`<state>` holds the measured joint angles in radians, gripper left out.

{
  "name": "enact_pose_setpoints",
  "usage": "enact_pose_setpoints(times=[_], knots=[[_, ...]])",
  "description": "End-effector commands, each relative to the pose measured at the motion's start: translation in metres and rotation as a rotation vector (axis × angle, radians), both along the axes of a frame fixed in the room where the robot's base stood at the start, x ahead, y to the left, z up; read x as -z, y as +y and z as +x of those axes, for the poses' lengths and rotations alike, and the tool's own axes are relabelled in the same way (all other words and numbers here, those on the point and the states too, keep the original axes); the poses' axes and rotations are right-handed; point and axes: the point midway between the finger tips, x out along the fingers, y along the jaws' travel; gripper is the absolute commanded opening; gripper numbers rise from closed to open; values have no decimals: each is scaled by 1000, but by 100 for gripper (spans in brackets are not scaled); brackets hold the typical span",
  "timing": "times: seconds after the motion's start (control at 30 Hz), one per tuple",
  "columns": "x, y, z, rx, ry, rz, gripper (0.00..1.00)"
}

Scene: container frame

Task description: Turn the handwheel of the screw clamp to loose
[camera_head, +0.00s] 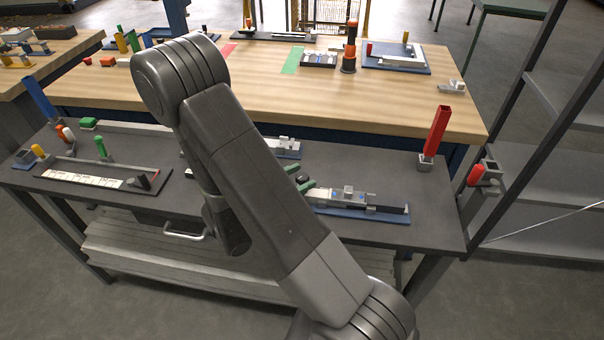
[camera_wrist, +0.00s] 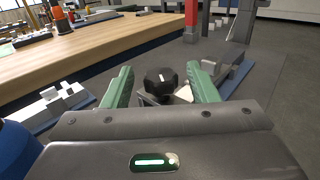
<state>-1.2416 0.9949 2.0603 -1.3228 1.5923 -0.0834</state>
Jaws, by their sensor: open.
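The handwheel (camera_wrist: 161,82) is a black, lobed knob with a white line on its top, seen near the middle of the wrist view. My gripper (camera_wrist: 160,68) has two green fingers, open, one on each side of the handwheel, with a visible gap to it on both sides. In the head view the green fingers of my gripper (camera_head: 299,177) show just past my arm, with the dark handwheel (camera_head: 303,179) between them. Light grey metal of the clamp shows beneath the handwheel. The rest of the clamp is mostly hidden by my gripper and arm.
A grey fixture on a blue plate (camera_head: 365,211) stands close to the right of the fingers. Another light block fixture (camera_wrist: 52,104) is to the left in the wrist view. A red post (camera_head: 436,130) rises at the bench's right end. A wooden table (camera_head: 400,95) lies behind.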

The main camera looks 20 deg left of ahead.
Motion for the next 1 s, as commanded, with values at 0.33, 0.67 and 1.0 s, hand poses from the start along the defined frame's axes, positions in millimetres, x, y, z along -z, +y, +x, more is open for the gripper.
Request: enact_pose_setpoints(times=[0.33,0.67,1.0], knots=[[0,-8,12,0,1,-1,53],[0,-8,11,0,1,-1,24],[2,-9,12,-67,-2,-1,10]])
